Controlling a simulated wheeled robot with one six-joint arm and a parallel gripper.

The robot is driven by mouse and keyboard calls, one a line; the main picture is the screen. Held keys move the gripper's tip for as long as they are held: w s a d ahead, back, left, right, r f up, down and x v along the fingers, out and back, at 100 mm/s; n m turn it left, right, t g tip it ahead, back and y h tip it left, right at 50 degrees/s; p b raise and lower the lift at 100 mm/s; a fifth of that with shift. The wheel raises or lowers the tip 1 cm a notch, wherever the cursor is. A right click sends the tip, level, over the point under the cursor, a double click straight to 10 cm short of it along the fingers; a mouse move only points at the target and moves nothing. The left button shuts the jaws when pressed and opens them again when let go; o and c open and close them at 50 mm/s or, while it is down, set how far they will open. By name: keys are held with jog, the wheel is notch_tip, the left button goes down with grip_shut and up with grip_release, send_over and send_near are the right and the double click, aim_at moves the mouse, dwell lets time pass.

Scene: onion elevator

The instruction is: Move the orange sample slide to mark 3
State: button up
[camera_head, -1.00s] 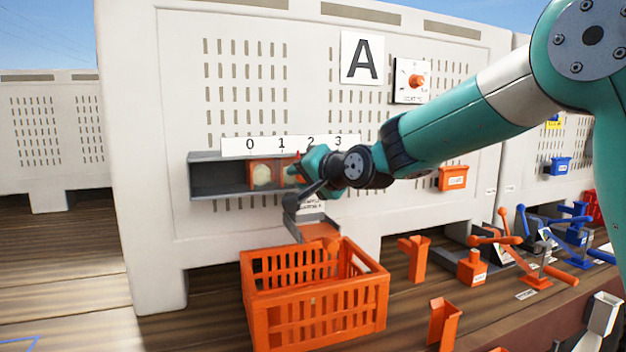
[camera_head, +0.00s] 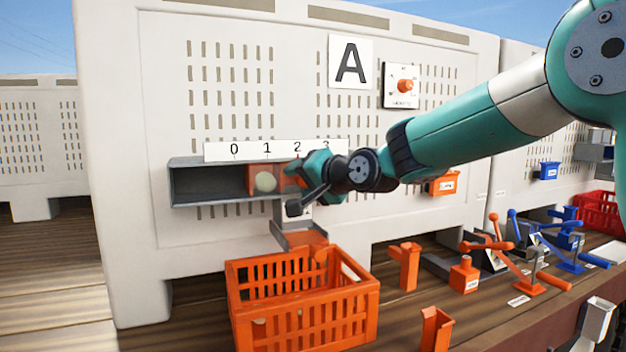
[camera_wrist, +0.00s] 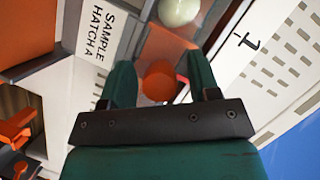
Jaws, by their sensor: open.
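The orange sample slide (camera_head: 252,174) sits in the grey trough (camera_head: 205,185) under the 0–3 scale strip (camera_head: 218,152). Its left edge is between marks 0 and 1; my gripper hides its right end. A pale round onion (camera_head: 265,182) shows in its window below mark 1, and also in the wrist view (camera_wrist: 178,10). My gripper (camera_head: 292,172) is at the slide's right part, near mark 2. In the wrist view, a round orange knob (camera_wrist: 159,81) lies between my open fingers (camera_wrist: 160,72). I cannot tell whether they touch it.
A grey hatch chute (camera_head: 285,238) hangs below the trough, above an orange crate (camera_head: 243,313). Orange levers (camera_head: 497,246) and blue levers stand on the deck to the right.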

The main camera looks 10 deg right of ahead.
jog(key=b+v, duration=0.5)
jog(key=v, duration=1.2)
jog(key=shift+s+b, duration=0.2)
jog(key=shift+b, duration=0.1)
jog(key=shift+d, duration=0.1)
jog(key=s+a+f+n+g, duration=0.3)
jog(key=s+f+g, duration=0.15)
jog(key=f, duration=0.25)
jog(key=s+a+f+n+g, duration=0.3)
jog(key=s+f, duration=0.2)
jog(key=f, duration=0.2)
jog(key=s+f+n+g+h, duration=0.1)
jog(key=s+f+n+g, duration=0.2)
jog(key=s+f, duration=0.2)
jog(key=s+f+n+g+h, duration=0.2)
jog(key=s+f, duration=0.3)
jog(key=s, duration=0.5)
jog(key=shift+f+n+g, duration=0.15)
jog(key=shift+n+g, duration=0.4)
jog(key=shift+n, duration=0.35)
jog(key=shift+w+a, duration=0.1)
jog(key=shift+c, duration=0.5)
